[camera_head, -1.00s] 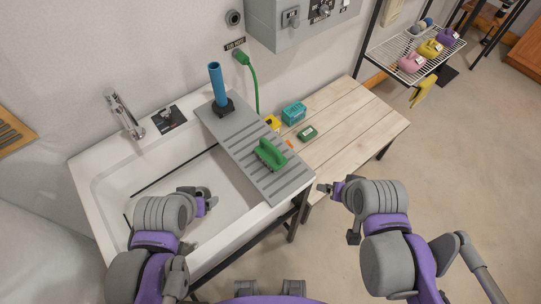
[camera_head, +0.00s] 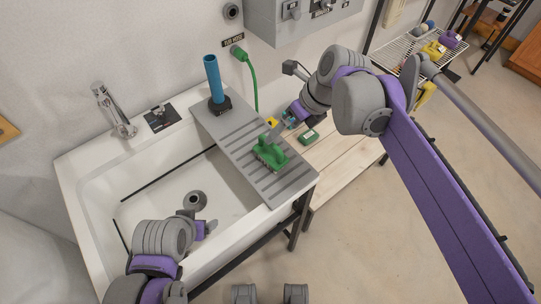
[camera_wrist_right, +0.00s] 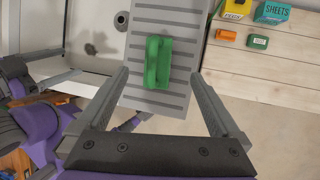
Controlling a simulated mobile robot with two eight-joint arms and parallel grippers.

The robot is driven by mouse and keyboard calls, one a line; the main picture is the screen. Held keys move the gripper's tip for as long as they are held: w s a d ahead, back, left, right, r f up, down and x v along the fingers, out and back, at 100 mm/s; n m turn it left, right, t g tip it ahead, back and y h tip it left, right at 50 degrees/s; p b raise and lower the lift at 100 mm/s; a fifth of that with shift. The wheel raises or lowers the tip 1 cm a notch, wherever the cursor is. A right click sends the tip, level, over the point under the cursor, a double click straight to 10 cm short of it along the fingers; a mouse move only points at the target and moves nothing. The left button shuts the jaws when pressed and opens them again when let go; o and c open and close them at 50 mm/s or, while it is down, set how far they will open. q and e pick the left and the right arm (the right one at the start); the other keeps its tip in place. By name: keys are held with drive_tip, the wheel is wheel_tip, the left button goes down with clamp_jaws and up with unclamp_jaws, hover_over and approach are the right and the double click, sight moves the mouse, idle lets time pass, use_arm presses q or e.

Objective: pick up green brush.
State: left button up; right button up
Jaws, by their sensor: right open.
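The green brush (camera_head: 268,153) lies on the grey ribbed board (camera_head: 285,187) across the right part of the sink. In the right wrist view the brush (camera_wrist_right: 158,62) is seen from above, with its raised handle, centred between the fingers. My right gripper (camera_wrist_right: 160,76) is open and empty, its two fingers on either side of the brush in the picture; it appears above it, not touching. My left gripper (camera_head: 204,222) is open and empty over the sink's front.
A blue cylinder (camera_head: 213,78) stands on the board's back end. A green box (camera_head: 309,137) lies on the wooden bench (camera_head: 345,150) at right. A green hose (camera_head: 252,80) hangs at the wall.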

sight(266, 148)
drive_tip(key=x, duration=1)
drive_tip(key=shift+a+f+b, duration=0.2)
drive_tip(key=shift+b, duration=0.1)
drive_tip(key=c, duration=1.5)
drive_tip(key=shift+r, duration=0.1)
wheel_tip(266, 148, up, 10)
drive_tip(key=shift+f+p, duration=0.1)
drive_tip(key=shift+p, duration=0.35)
